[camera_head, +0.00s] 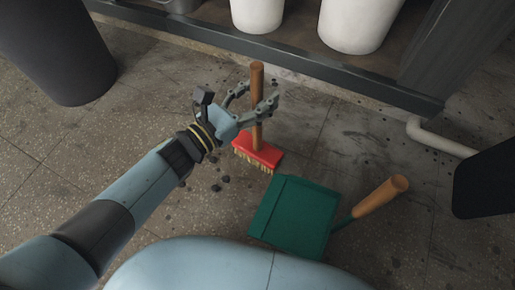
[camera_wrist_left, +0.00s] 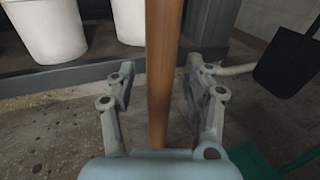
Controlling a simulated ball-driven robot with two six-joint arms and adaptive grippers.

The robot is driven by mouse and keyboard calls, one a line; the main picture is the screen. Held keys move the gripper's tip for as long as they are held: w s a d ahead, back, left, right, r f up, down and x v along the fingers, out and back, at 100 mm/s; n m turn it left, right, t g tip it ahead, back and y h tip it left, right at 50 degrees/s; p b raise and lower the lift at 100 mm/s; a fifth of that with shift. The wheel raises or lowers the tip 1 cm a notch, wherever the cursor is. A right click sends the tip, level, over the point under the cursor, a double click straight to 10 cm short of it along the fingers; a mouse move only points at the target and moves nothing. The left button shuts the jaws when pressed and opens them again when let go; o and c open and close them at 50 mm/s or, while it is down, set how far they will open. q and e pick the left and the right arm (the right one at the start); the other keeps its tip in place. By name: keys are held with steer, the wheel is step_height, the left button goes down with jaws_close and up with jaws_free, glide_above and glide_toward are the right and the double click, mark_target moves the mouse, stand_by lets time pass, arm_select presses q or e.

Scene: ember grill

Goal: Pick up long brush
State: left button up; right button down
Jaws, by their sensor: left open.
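The long brush stands upright on the floor, with a wooden handle (camera_head: 257,82) and a red head with pale bristles (camera_head: 258,152). My left gripper (camera_head: 262,101) is open, its fingers on either side of the handle. In the left wrist view the brush handle (camera_wrist_left: 163,75) runs vertically between the two open fingers (camera_wrist_left: 160,95), with a gap visible on each side. The lower handle is hidden behind my gripper there. My right gripper is not in view.
A green dustpan (camera_head: 294,216) with a wooden handle (camera_head: 381,196) lies near the brush. A dark bin (camera_head: 57,50) stands at the left. White containers (camera_head: 352,22) sit on a low dark shelf behind. A pale pipe (camera_head: 440,139) runs at the right.

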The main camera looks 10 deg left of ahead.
arm_select(q)
jaws_close()
stand_by(0.3)
stand_by(0.6)
